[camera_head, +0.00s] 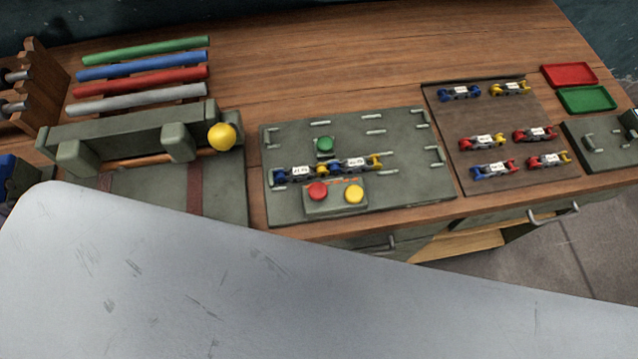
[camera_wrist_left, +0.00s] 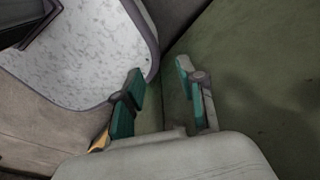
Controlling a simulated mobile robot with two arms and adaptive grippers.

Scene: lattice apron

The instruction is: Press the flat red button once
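The red button (camera_head: 317,191) sits on the left of a small grey-green box (camera_head: 335,207) at the front of a green board (camera_head: 410,165) on the workbench. A yellow button (camera_head: 354,194) is on the same box, to its right. A green button (camera_head: 325,145) on its own block stands farther back on the board. My left gripper (camera_wrist_left: 162,90) shows in the left wrist view with its two green-padded fingers apart and nothing between them. No button shows in that view. My right gripper is not in view.
Small coloured cars (camera_head: 357,163) lie end to end just behind the button box. A dark mat (camera_head: 500,110) with several more cars is to the right. A fixture with a yellow ball (camera_head: 222,136) stands to the left. My own pale body covers the foreground.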

